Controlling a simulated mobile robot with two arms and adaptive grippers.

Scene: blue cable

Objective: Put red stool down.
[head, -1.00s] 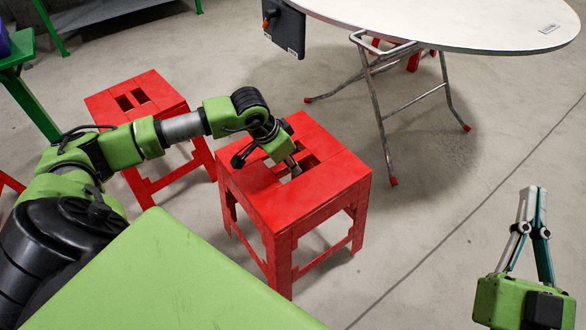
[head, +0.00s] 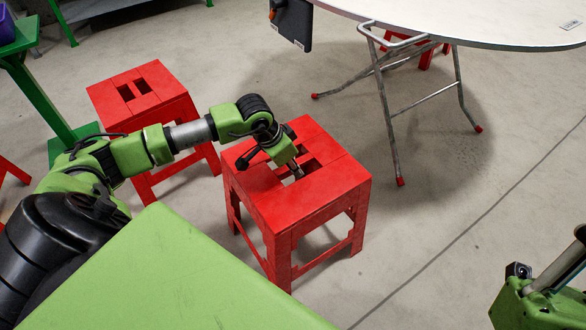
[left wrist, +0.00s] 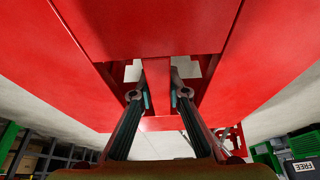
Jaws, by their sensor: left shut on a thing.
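The red stool (head: 270,205) stands upright in the middle of the head view, with two slots in its seat. My left gripper (head: 297,172) reaches down into the slots from above and is shut on the bar between them. In the left wrist view the two fingers (left wrist: 160,98) press on either side of this red bar (left wrist: 157,80), and the seat fills the upper picture. The legs point down at the floor; I cannot tell whether the feet touch it. The tips of my right gripper are out of view; only part of that arm shows at lower right.
Another red stool (head: 135,90) stands behind on the left, close to the held one. A white round table (head: 470,22) with folding metal legs (head: 385,115) is at the back right. A green bench (head: 30,80) is at far left. The floor (head: 430,220) on the right is clear.

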